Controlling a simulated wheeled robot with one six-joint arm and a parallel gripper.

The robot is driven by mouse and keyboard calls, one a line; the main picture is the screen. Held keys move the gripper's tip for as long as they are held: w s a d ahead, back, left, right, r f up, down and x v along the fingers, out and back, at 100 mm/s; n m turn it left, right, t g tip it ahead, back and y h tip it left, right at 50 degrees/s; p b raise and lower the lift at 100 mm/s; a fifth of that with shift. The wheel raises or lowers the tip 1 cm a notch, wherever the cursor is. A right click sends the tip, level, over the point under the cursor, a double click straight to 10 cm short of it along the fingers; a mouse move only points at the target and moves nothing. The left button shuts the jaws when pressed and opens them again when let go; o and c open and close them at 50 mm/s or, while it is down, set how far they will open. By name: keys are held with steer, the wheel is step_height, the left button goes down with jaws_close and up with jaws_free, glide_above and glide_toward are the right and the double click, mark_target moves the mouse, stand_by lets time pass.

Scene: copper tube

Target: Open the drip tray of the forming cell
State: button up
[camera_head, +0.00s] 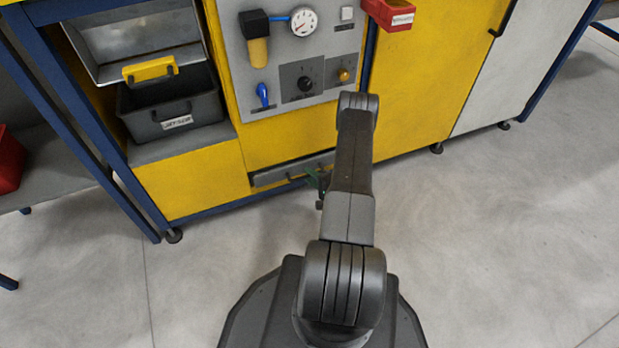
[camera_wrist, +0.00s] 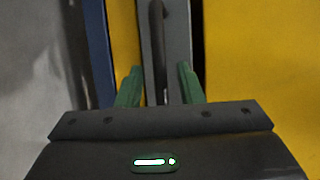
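The drip tray (camera_head: 272,176) is a low grey drawer front at the bottom of the yellow forming cell (camera_head: 290,133). It looks about flush with the cell; my arm hides its right part. In the wrist view its grey front (camera_wrist: 180,35) runs upright in the picture, with a dark bar handle (camera_wrist: 158,45) along it. My gripper (camera_head: 319,181) is at the tray front, mostly behind my arm. In the wrist view my gripper (camera_wrist: 160,82) has its green fingers apart, one each side of the handle's line. Neither finger visibly touches the handle.
A dark grey bin (camera_head: 170,110) stands on the shelf left of the cell, under a tilted metal tray with a yellow handle (camera_head: 150,69). A gauge panel (camera_head: 298,55) is above. A red bin (camera_head: 391,14) hangs at upper right. The concrete floor (camera_head: 490,235) in front is clear.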

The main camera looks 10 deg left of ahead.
steer(key=shift+w+a+f, duration=0.1)
steer(key=shift+w+a, duration=0.2)
steer(key=shift+a, duration=0.15)
jaws_close()
steer(key=shift+s+d, duration=0.1)
